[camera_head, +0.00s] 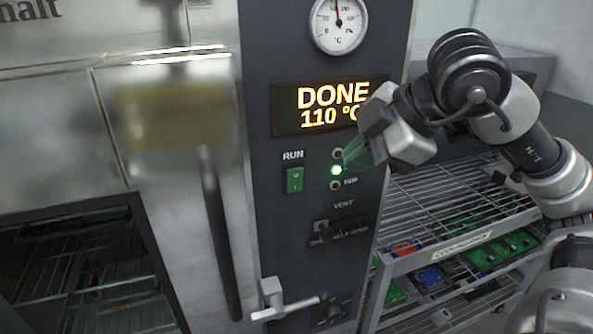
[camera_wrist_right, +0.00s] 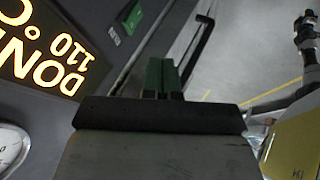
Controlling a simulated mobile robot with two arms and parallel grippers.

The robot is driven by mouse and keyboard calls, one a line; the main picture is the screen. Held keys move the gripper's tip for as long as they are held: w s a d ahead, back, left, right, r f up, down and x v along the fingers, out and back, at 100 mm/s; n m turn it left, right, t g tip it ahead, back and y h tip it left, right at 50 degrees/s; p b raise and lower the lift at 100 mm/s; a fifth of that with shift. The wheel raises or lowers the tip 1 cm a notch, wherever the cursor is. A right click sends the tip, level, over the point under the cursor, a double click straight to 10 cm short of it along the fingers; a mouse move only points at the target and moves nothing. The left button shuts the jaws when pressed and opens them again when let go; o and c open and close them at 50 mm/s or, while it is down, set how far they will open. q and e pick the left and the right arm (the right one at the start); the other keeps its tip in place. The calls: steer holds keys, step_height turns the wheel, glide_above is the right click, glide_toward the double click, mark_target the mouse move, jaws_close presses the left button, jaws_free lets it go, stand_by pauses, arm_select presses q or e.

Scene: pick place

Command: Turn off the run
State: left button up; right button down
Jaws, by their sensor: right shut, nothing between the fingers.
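The RUN switch (camera_head: 294,180) is a green rocker on the dark control panel, below its RUN label. It also shows at the top of the right wrist view (camera_wrist_right: 133,18). My right gripper (camera_head: 357,150) is in front of the panel, to the right of the switch and apart from it. Its green fingers (camera_wrist_right: 163,75) are together with nothing between them. A lit green lamp (camera_head: 336,170) shows close to the fingertips. The display (camera_head: 322,106) reads DONE, 110 °C, and its right end is hidden by my gripper. My left gripper is not in view.
A round dial (camera_head: 338,22) sits above the display, and a VENT slider (camera_head: 322,226) below the lamps. A pale lever handle (camera_head: 285,300) juts out low on the panel. A wire rack (camera_head: 455,200) with circuit boards stands at right. A metal door (camera_head: 170,190) is at left.

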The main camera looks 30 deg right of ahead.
steer(key=p, duration=0.4)
glide_toward(291, 189)
step_height(291, 189, down, 3)
steer(key=w+a, duration=0.1)
steer(key=a, duration=0.1)
steer(key=shift+w+d+f, duration=0.3)
steer(key=shift+w+d, duration=0.1)
steer(key=shift+w, duration=0.4)
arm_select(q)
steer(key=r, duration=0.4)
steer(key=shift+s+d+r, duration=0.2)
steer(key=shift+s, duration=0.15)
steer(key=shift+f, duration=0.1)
